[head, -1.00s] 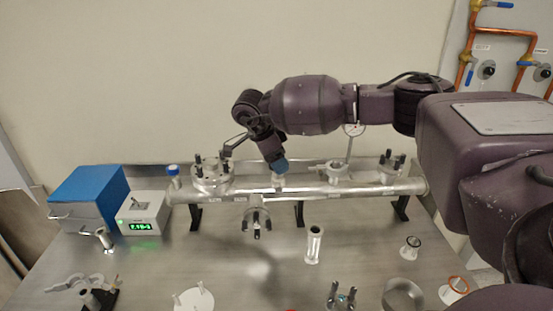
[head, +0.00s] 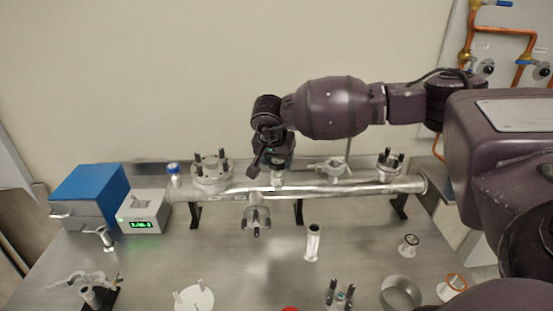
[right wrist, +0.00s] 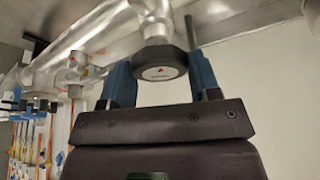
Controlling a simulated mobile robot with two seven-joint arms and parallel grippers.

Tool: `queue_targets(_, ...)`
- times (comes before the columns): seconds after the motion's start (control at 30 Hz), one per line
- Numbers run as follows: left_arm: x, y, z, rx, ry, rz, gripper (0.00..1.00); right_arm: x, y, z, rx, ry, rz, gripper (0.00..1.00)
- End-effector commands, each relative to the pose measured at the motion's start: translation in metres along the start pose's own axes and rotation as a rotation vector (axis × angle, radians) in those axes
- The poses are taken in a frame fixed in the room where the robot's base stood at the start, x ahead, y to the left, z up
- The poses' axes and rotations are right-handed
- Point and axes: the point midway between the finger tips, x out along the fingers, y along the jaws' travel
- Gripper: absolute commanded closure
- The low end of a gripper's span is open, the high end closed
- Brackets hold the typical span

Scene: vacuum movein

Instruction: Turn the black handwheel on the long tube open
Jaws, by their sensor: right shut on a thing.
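The long tube (head: 325,189) lies level across the bench on black supports. Its black handwheel (right wrist: 160,66), with a white label on its face, shows in the right wrist view on a short metal neck. My right gripper (right wrist: 161,80) has its two blue fingers on either side of the handwheel and is shut on it. In the head view my right gripper (head: 279,165) is above the middle of the tube, over the metal neck (head: 277,180), and hides the handwheel. My left gripper is not in view.
Clamped flanges (head: 211,175) and a blue-capped fitting (head: 173,174) stand on the tube left of my gripper. A gauge box (head: 144,212) with a green display and a blue box (head: 88,195) are at the left. Loose fittings, including a short tube (head: 312,243), stand in front.

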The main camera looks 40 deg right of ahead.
Motion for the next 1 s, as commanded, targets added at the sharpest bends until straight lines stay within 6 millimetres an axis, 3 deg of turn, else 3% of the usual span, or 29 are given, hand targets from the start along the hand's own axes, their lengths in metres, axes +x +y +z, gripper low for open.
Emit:
queue_targets(0.5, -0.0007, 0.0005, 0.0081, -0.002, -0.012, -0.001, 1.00, -0.0002, 0.0024, -0.0018, -0.385, 0.003, -0.162, 0.67)
queue_targets(1.0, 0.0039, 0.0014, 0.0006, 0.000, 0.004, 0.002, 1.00, -0.0010, 0.0027, -0.0025, -0.515, 0.003, -0.215, 0.67)
